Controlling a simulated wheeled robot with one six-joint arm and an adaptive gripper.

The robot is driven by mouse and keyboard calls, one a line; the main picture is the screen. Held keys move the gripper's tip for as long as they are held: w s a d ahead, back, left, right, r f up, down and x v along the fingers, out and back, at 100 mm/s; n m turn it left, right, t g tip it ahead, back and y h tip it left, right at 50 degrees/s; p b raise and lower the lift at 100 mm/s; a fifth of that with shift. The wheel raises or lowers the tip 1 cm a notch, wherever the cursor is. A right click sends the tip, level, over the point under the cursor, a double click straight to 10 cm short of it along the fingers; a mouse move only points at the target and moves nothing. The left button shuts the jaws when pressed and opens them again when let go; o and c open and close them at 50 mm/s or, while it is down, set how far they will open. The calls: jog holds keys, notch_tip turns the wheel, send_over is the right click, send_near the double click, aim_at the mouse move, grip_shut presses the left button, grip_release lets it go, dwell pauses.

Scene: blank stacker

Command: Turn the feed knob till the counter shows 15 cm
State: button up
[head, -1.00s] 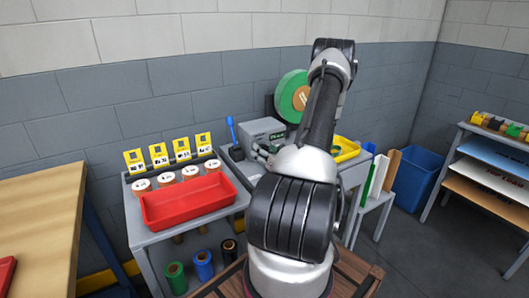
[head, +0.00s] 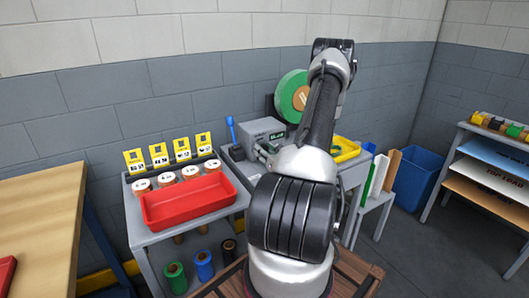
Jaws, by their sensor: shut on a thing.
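The grey feeder machine (head: 258,129) stands on the grey bench against the wall. Its small dark counter (head: 277,136) shows light green digits, too small to read surely. My gripper (head: 262,153) is at the front of the machine, low and left of the counter, partly hidden behind my arm. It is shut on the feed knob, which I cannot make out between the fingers. A large green roll (head: 291,92) with a tan centre stands behind the machine, partly covered by my arm.
A red tray (head: 190,212) and several spools sit on the cart at left, below yellow cards. A blue-handled tool (head: 230,122) stands left of the machine. A yellow tray (head: 347,152) lies to the right. A blue bin (head: 416,180) stands on the floor.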

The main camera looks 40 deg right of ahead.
jog(key=o, duration=1)
jog(key=v, duration=1.2)
jog(key=shift+s, duration=0.1)
